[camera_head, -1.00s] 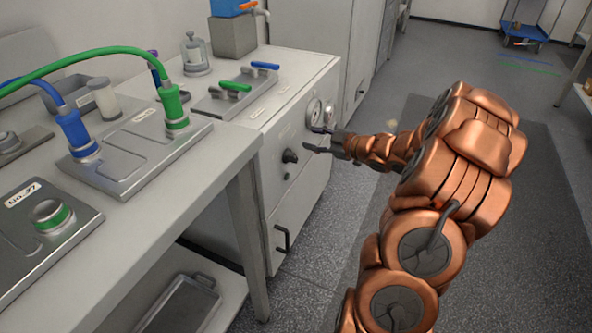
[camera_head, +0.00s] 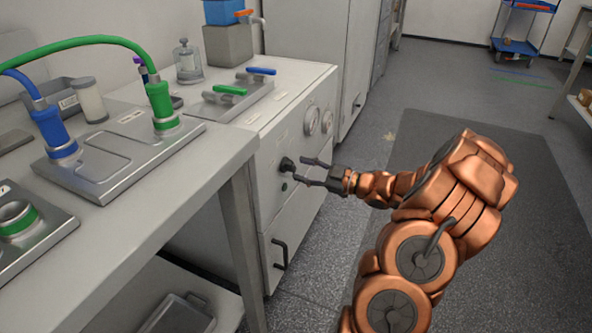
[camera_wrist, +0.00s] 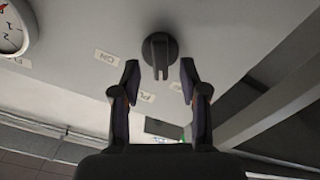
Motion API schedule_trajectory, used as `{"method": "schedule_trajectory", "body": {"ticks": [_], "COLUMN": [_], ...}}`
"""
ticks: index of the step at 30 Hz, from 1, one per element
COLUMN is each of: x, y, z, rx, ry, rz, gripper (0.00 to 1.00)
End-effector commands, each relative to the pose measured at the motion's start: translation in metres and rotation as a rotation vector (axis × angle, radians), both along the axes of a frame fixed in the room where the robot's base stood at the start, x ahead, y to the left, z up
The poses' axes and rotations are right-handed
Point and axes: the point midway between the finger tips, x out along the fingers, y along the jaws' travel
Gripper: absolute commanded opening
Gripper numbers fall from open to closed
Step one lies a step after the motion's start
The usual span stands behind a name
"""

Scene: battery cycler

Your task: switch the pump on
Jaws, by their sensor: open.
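The pump switch is a black rotary knob (camera_head: 287,166) on the front panel of the white cabinet (camera_head: 300,205). In the wrist view the knob (camera_wrist: 159,52) has a raised grip bar and sits just beyond and between my fingertips. Small labels lie beside it, one reading "ON" (camera_wrist: 104,57). My gripper (camera_head: 312,172) is open, its two fingers pointing at the knob from the right. In the wrist view my gripper (camera_wrist: 159,78) holds nothing, with a finger on each side of the knob's bar. I cannot tell whether a finger touches it. A green indicator (camera_head: 284,187) shows below the knob.
Round gauges (camera_head: 312,118) sit on the panel right of the knob. A drawer handle (camera_head: 279,254) sticks out below. Green (camera_head: 230,89) and blue (camera_head: 261,71) valve levers stand on top. A bench (camera_head: 190,170) with hoses stands at left.

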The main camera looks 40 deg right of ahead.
Motion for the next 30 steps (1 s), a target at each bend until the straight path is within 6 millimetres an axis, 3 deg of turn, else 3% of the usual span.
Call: {"method": "schedule_trajectory", "body": {"ticks": [9, 20, 30], "x": [0.021, 0.023, 0.023], "y": [0.013, 0.014, 0.015], "z": [0.000, 0.000, 0.000], "rx": [-0.001, -0.001, -0.001], "ry": [0.001, 0.002, 0.002], "rz": [0.003, 0.001, 0.001], "gripper": [0.44, 0.44, 0.10]}}
